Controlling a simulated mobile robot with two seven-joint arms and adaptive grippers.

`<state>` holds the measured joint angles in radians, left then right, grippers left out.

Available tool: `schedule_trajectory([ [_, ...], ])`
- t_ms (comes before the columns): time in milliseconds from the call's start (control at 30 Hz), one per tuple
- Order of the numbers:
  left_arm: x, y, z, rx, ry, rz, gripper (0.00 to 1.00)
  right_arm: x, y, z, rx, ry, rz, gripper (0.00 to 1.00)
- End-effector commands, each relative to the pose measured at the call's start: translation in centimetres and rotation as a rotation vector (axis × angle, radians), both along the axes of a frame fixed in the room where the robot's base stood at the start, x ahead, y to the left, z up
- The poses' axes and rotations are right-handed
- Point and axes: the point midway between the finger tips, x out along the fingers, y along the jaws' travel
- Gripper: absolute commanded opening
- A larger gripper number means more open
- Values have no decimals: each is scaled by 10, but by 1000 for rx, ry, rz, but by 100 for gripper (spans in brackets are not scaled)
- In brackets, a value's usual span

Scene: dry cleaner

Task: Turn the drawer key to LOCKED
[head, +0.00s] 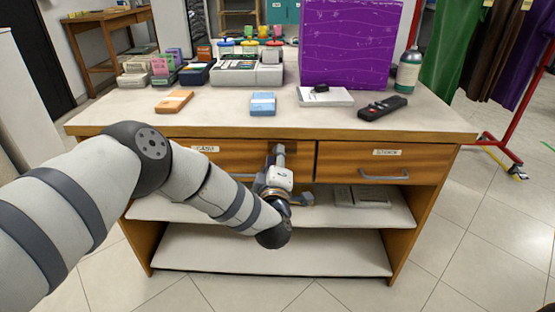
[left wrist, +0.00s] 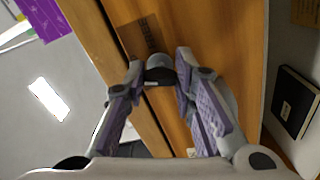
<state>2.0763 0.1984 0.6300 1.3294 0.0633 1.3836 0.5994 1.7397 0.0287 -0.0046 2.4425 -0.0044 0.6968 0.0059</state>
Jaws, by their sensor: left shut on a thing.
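The drawer key (left wrist: 160,72) shows in the left wrist view as a dark grey, rounded piece against the wooden drawer front. My left gripper (left wrist: 158,75) has its fingertips on either side of it and is shut on it. A brown plate (left wrist: 141,38) is beside the key; its markings are too blurred to read, so I cannot tell the key's setting. In the head view my left gripper (head: 279,152) is at the right end of the left drawer (head: 233,153), and it hides the key there. My right gripper is not in view.
The right drawer (head: 340,163) has a label and a bar handle (head: 384,177). Open shelves (head: 270,250) lie below. The counter top (head: 220,115) holds a blue box (head: 263,103), an orange box (head: 174,101), a black handset (head: 383,107) and a large purple block (head: 350,45).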

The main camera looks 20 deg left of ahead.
Motion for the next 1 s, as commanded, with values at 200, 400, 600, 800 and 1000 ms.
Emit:
schedule_trajectory([
  [200,0,0,-2,-153,-42,0,0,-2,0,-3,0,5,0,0],
  [400,-1,-1,-1,-253,-71,0,0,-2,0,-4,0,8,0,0],
  [600,0,-1,-1,-310,-88,-1,0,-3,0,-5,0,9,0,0],
  [800,0,-1,0,-331,-94,-2,0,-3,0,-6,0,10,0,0],
  [1000,0,-1,0,-333,-94,-2,0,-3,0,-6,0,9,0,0],
])
